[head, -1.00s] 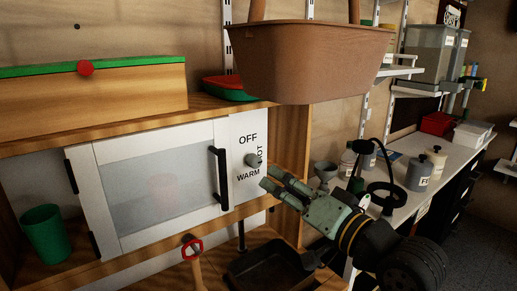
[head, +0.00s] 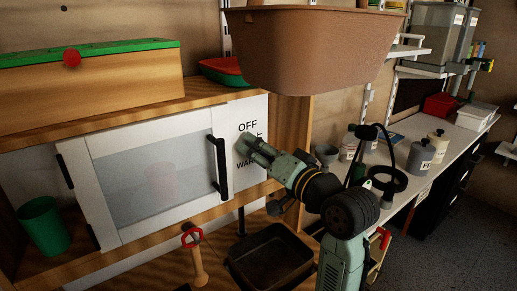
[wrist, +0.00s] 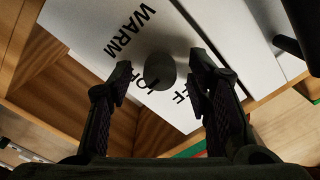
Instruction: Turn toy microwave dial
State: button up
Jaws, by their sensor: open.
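The toy microwave (head: 155,170) has a white-framed door with a black handle (head: 219,168), and the door looks shut. A white panel to its right (head: 254,110) carries the words OFF, HOT and WARM. In the wrist view the round grey dial (wrist: 160,70) sits on this panel (wrist: 215,30) among the words. My gripper (wrist: 160,80) is open, with one finger on each side of the dial in the picture. I cannot tell whether the fingers touch it. In the head view my gripper (head: 252,148) is at the panel and hides the dial.
A brown tub (head: 305,50) hangs above right of the panel. A black pan (head: 270,258) and a red-topped wooden tool (head: 195,255) are below. A green cup (head: 44,225) stands at left. A counter with jars (head: 420,158) is at right.

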jog(key=shift+w+a, duration=0.1)
jog(key=shift+w, duration=0.05)
jog(key=shift+c, duration=0.3)
grip_shut()
